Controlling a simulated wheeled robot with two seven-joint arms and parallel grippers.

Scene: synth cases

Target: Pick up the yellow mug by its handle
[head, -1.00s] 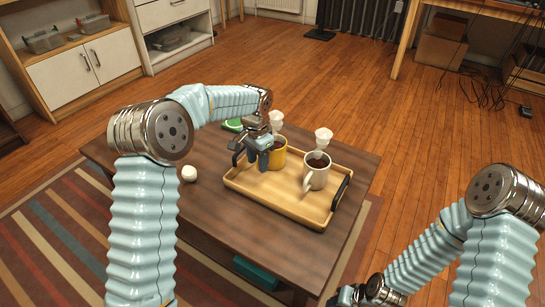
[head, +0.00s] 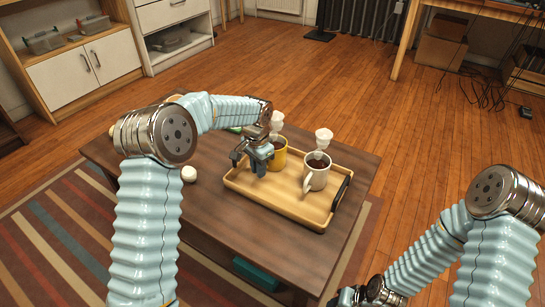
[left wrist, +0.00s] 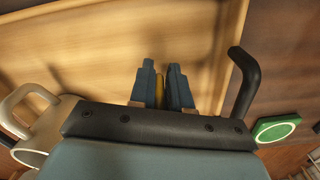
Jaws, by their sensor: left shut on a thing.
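The yellow mug (head: 279,158) holds dark liquid and stands upright on the left half of the wooden tray (head: 290,207). My left gripper (head: 257,168) is at its near left side. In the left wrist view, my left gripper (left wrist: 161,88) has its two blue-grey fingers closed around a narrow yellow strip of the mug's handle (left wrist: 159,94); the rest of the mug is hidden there. My right gripper (head: 347,296) is low at the bottom edge, away from the table and partly cut off; its fingers do not show clearly.
A white mug (head: 318,173) with dark liquid stands on the tray to the right; it also shows in the left wrist view (left wrist: 44,133). A white ball (head: 189,174) lies on the table (head: 220,218) left of the tray.

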